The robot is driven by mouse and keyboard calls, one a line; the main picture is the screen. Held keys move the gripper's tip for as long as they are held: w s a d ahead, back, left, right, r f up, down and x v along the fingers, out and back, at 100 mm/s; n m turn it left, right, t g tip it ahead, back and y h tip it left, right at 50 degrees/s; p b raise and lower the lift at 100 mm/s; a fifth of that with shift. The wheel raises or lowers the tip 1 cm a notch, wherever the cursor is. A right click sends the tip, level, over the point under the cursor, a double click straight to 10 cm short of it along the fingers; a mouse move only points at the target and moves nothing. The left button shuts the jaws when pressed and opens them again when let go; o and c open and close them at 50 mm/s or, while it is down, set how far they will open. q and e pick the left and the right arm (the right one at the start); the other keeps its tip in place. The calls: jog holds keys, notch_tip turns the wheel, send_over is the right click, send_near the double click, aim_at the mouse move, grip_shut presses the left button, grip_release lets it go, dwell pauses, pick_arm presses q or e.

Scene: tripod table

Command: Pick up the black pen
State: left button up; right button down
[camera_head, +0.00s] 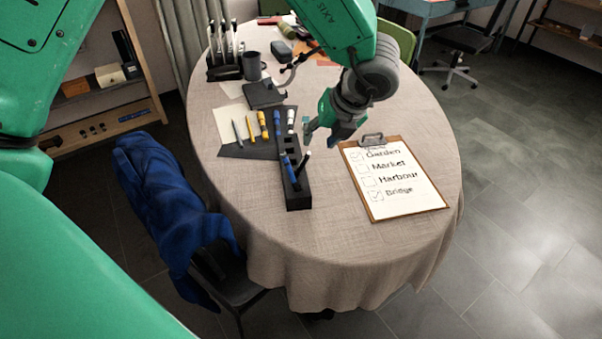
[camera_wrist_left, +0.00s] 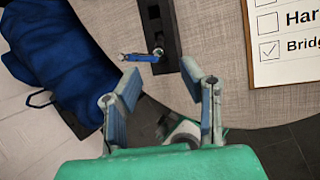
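The black pen (camera_head: 302,164) stands tilted in a slot of the long black pen block (camera_head: 299,200) on the table. A blue pen (camera_head: 289,168) stands in the block beside it. In the left wrist view the block (camera_wrist_left: 158,14) shows from above, with the blue pen (camera_wrist_left: 140,57) leaning out to the left and a dark pen end (camera_wrist_left: 158,50) seen nearly end-on.
A clipboard (camera_head: 398,190) with a checklist lies right of the block. A dark mat (camera_head: 240,150) with several pens and markers lies left. A mug (camera_head: 251,66) and rack stand farther back. A chair with a blue jacket (camera_head: 160,190) stands left. The tablecloth in front is clear.

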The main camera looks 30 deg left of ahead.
aim_at(303, 163)
pick_arm(q)
jog(key=x, duration=1.1)
jog(key=shift+s+a+f+b, duration=0.1)
jog(key=shift+f+b, duration=0.25)
jog(key=shift+b, duration=0.05)
grip_shut()
